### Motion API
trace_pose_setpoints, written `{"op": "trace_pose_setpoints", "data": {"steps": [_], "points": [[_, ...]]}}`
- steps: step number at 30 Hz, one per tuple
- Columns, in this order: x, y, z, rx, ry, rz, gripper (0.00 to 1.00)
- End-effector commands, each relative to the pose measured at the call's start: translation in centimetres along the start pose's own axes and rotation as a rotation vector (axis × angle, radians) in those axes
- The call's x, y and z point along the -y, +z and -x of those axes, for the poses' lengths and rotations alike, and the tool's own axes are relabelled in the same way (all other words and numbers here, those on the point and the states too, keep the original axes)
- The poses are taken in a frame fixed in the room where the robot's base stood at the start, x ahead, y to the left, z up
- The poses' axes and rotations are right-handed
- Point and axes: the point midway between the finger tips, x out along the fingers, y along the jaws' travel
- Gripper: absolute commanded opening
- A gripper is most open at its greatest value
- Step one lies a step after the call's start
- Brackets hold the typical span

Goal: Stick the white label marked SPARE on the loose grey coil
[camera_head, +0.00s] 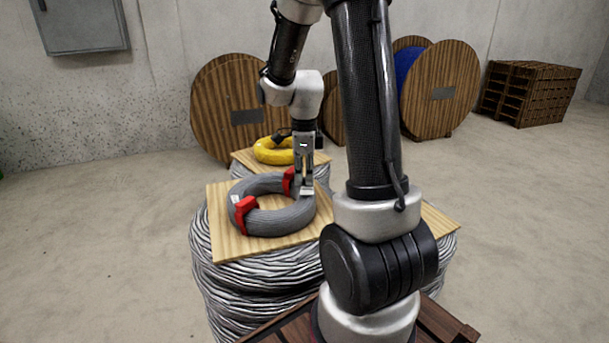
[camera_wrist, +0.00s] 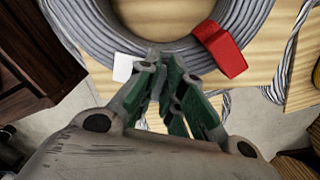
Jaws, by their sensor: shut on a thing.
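The grey coil (camera_head: 268,222) lies flat on a plywood board, with two red straps (camera_head: 246,208) around it. A small white patch (camera_head: 236,199) shows on its left side. My gripper (camera_head: 306,188) points down at the coil's right side. It is shut on a small white label (camera_head: 307,192), which also shows beside the fingertips in the wrist view (camera_wrist: 123,67). The label is over or against the coil's outer edge; I cannot tell whether it touches. No lettering is readable. In the wrist view, the coil (camera_wrist: 184,58) passes just beyond my gripper (camera_wrist: 153,60).
The plywood board (camera_head: 222,242) rests on a wrapped, ridged stack (camera_head: 232,285). A yellow coil (camera_head: 272,151) lies on another board behind. Wooden cable reels (camera_head: 440,90) and stacked pallets (camera_head: 529,92) stand at the back. The floor to the left is clear.

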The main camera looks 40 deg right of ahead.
Motion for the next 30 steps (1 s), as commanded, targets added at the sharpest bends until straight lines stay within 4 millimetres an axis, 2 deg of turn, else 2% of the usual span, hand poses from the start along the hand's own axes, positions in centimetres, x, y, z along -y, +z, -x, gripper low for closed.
{"op": "trace_pose_setpoints", "data": {"steps": [30], "points": [[-0.01, -0.01, -0.76, 0.000, 0.000, 0.000, 0.00]]}}
